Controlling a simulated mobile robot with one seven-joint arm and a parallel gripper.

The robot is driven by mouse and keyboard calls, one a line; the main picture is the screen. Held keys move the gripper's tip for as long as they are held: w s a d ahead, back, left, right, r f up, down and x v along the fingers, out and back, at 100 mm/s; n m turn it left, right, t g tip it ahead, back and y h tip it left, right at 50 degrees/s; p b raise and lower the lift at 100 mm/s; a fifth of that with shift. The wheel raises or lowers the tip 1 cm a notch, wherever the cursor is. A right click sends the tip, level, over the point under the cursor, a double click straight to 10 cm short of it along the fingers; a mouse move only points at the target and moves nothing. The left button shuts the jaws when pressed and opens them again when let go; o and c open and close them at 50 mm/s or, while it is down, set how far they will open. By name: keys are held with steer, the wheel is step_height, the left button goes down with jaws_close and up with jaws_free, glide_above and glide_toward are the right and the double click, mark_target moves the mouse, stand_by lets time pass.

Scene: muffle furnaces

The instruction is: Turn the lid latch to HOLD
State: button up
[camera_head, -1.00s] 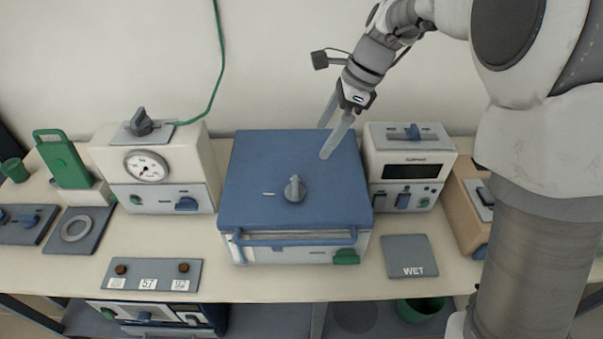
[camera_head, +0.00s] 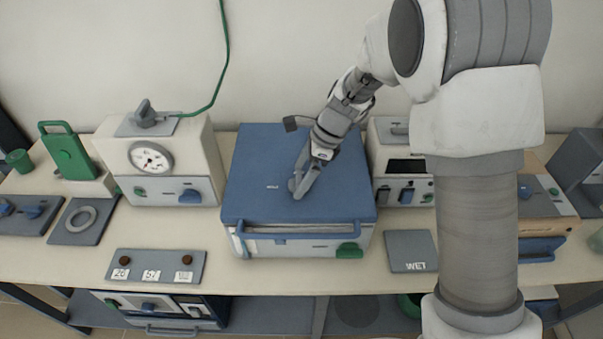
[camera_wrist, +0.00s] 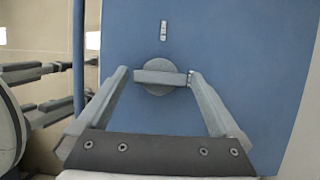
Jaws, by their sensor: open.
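The lid latch is a grey round knob with a raised bar (camera_wrist: 160,78) on the blue lid (camera_head: 252,170) of the box furnace. In the wrist view the bar lies across the picture, and a small pale label (camera_wrist: 163,30) sits on the lid beyond it. The label's wording is too small to read. My gripper (camera_wrist: 160,76) is open, with one finger at each end of the bar. The fingertips look close to the bar ends, but I cannot tell whether they touch. In the head view my gripper (camera_head: 297,190) hides most of the latch.
A white dial unit (camera_head: 160,160) stands left of the furnace and a display unit (camera_head: 400,165) stands right of it. A blue handle bar (camera_head: 300,229) runs along the lid's front. A grey WET pad (camera_head: 410,250) lies at the right front. A green cable hangs behind.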

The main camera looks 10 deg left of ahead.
steer(key=c, duration=1.1)
steer(key=shift+c, duration=0.2)
steer(key=shift+n, duration=0.4)
steer(key=n, duration=0.1)
steer(key=n+g+p, duration=0.1)
steer(key=n, duration=0.1)
steer(key=shift+w+r+n+g+h, duration=0.1)
steer(key=shift+w+n+g+h, duration=0.05)
steer(key=shift+n+g+h, duration=0.15)
steer(key=n, duration=0.2)
steer(key=n+g+h+p, duration=0.1)
steer(key=n, duration=0.1)
steer(key=shift+w+a+n, duration=0.1)
steer(key=shift+a+n, duration=0.05)
steer(key=shift+n, duration=0.15)
steer(key=n+h, duration=0.1)
steer(key=n, duration=0.1)
steer(key=n+h, duration=0.1)
steer(key=n, duration=0.1)
steer(key=shift+a+g, duration=0.15)
steer(key=shift+g, duration=0.25)
steer(key=shift+a+n+h, duration=0.1)
steer(key=shift+n+h, duration=0.8)
steer(key=shift+n, duration=1.6)
